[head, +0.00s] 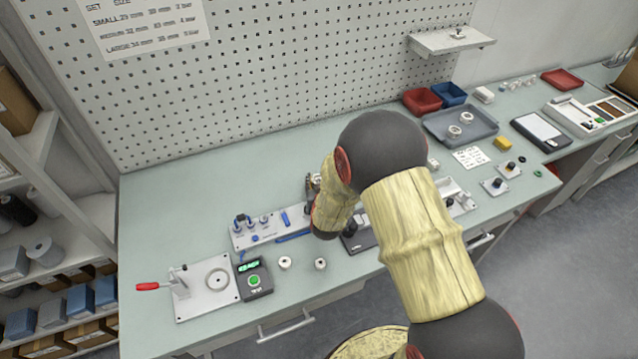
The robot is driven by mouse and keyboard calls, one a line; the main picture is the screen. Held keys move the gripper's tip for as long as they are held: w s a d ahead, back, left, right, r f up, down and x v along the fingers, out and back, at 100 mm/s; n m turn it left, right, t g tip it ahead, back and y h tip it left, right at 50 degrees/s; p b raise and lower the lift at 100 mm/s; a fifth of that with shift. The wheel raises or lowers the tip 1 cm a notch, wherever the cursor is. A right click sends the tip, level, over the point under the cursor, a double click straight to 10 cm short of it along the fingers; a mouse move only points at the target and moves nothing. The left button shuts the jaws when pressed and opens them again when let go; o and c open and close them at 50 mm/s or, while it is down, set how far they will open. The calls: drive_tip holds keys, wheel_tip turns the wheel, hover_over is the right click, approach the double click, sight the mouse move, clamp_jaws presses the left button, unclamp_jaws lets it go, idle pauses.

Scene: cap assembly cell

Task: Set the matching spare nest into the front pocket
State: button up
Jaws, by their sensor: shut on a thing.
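My gripper (312,187) is over the middle of the bench, small in view and partly hidden by my arm. It is shut on a small pale piece (316,178), seen only in part; I cannot tell its size. Two white ring-shaped pieces, one on the left (285,262) and one on the right (320,264), stand on the bench near the front edge. Two more pale rings (454,131) lie in the grey tray (480,133) at the back right. A pale fixture (455,188) is partly hidden behind my arm. I cannot make out which pocket is the front one.
A plate with a round seat and red-handled clamp (196,290) sits at the left front, beside a dark box with a green button (254,280). Red (421,101) and blue bins (450,94) stand at the back. Left rear bench is clear.

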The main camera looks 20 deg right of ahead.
drive_tip(key=shift+f, duration=0.1)
drive_tip(key=o, duration=1.2)
drive_tip(key=shift+c, duration=0.2)
